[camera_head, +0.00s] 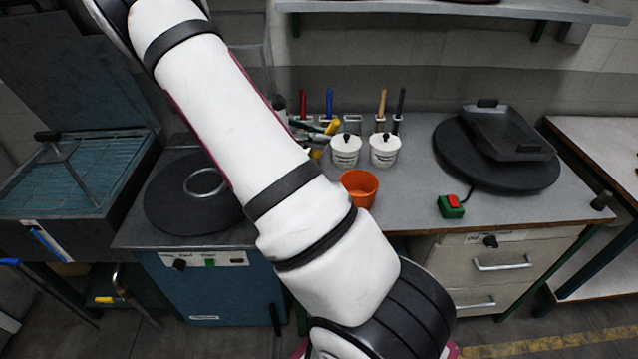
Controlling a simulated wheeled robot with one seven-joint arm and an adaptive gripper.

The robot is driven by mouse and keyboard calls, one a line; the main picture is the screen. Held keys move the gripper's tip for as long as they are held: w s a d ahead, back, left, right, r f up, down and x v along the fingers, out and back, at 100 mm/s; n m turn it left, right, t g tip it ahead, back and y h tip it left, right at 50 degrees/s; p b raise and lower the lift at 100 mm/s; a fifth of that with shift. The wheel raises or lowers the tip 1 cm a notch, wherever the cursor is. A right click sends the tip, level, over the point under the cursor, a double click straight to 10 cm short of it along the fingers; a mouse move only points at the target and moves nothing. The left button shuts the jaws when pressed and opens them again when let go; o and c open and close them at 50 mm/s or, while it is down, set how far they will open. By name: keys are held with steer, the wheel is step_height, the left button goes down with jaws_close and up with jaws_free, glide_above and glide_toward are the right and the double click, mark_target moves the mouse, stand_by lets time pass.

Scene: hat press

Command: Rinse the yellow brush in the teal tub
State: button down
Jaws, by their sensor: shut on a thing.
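The yellow brush (332,127) shows as a short, tilted yellow handle left of the white pots, with more yellow lower down by my arm's edge. My gripper (321,135) shows only in small part, its dark and greenish fingers closed around the handle. The rest of the gripper is hidden behind my white forearm, which crosses the picture. The brush's bristle end cannot be made out. I see no teal tub in this view; my arm covers part of the bench.
Two white lidded pots (345,150) (385,149) and an orange tub (359,187) stand right of my arm. Behind are holders with red, blue (329,102), tan and black handles, and one empty slot.

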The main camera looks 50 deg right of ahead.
steer(key=shift+r, duration=0.1)
steer(key=shift+r+p, duration=0.35)
steer(key=shift+r, duration=1.55)
